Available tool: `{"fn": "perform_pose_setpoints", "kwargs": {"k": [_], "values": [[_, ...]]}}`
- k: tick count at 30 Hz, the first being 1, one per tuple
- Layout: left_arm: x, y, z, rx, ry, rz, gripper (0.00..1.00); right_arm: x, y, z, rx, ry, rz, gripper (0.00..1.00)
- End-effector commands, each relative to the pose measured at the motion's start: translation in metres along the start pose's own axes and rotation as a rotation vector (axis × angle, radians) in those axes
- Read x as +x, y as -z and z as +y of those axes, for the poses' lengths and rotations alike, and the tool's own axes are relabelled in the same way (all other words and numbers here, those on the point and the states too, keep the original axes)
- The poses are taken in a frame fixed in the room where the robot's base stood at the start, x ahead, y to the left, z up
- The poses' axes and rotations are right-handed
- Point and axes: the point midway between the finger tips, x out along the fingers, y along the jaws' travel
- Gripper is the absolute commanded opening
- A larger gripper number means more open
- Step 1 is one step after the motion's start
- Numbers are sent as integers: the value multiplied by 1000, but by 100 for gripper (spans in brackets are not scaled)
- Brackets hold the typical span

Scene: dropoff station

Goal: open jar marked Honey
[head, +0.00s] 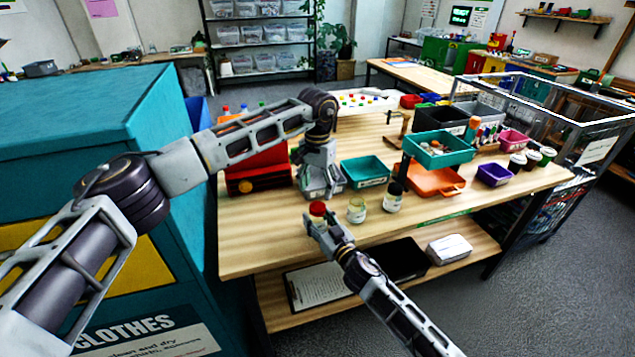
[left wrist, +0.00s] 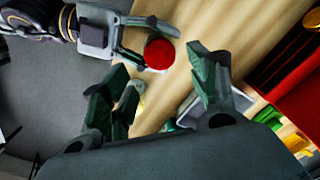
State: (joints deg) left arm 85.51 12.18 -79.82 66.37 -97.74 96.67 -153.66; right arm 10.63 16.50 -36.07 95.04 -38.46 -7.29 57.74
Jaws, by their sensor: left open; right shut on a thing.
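A jar with a red lid (head: 317,209) stands near the front edge of the wooden table; its label cannot be read. My right gripper (head: 322,226) is shut on this jar from the front. In the left wrist view the red lid (left wrist: 160,53) shows from above, with the right gripper's fingers at its sides. My left gripper (head: 320,186) is open and empty, above and behind the red lid, pointing down. Its spread fingers (left wrist: 164,66) frame the lid from a distance in the left wrist view. A pale-lidded jar (head: 356,211) and a black-lidded jar (head: 393,198) stand to the right, labels unreadable.
A teal tray (head: 365,171), a raised teal bin (head: 438,149), an orange bin (head: 435,181) and a purple bin (head: 494,174) stand farther right. A red box (head: 258,170) stands left of my left gripper. The table's front left (head: 255,240) is bare.

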Motion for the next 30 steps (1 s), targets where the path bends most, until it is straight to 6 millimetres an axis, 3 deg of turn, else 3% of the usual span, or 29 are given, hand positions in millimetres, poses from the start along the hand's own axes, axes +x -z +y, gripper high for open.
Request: {"fn": "perform_pose_setpoints", "kwargs": {"k": [18,30], "values": [[63,0,0,-1,-1,-1,60,0,0,0,0,0,0,0],[70,0,0,-1,0,1,60,0,0,0,0,0,0,0]]}}
